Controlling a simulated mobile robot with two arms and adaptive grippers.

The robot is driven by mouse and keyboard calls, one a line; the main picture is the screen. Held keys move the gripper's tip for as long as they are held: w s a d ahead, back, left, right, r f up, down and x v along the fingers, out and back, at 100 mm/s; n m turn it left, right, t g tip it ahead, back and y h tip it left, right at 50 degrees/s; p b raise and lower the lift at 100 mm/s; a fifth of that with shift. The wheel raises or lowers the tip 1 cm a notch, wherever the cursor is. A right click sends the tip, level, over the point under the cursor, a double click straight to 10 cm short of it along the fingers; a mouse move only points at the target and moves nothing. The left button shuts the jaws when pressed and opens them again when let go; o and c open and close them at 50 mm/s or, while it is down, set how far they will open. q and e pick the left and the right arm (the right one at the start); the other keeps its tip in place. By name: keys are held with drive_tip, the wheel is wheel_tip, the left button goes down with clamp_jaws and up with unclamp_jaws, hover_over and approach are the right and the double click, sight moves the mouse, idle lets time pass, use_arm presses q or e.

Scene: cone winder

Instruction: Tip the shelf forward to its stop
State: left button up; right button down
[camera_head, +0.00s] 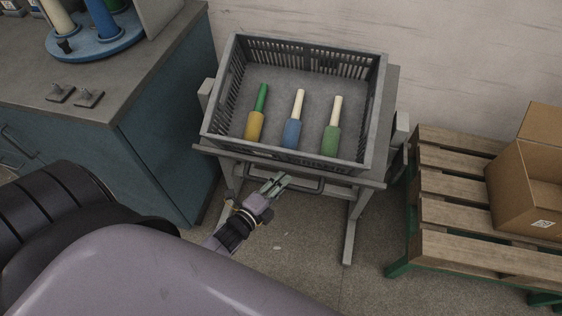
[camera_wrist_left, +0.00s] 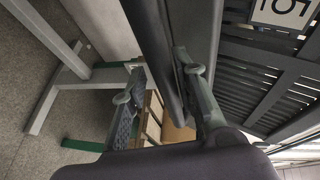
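The shelf (camera_head: 372,180) is a grey tray on a grey stand. A dark handle bar (camera_head: 310,191) runs along its front edge. My left gripper (camera_head: 279,181) is just in front of the shelf, at the left part of the handle. In the left wrist view its two fingers (camera_wrist_left: 160,90) are apart, with a dark grey bar or edge close to the right finger. Whether they touch it I cannot tell. A dark grey crate (camera_head: 378,115) sits on the shelf and also shows in the left wrist view (camera_wrist_left: 265,60). My right gripper is not in view.
The crate holds yellow (camera_head: 254,126), blue (camera_head: 292,134) and green (camera_head: 331,141) bobbins. A teal cabinet (camera_head: 165,150) stands left. A wooden pallet (camera_head: 450,205) with a cardboard box (camera_head: 530,180) is at right. A pale wall (camera_head: 470,50) is behind.

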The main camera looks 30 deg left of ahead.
use_arm(q)
drive_tip(key=shift+o, duration=0.6)
drive_tip(key=shift+r, duration=0.15)
drive_tip(key=v, duration=1.2)
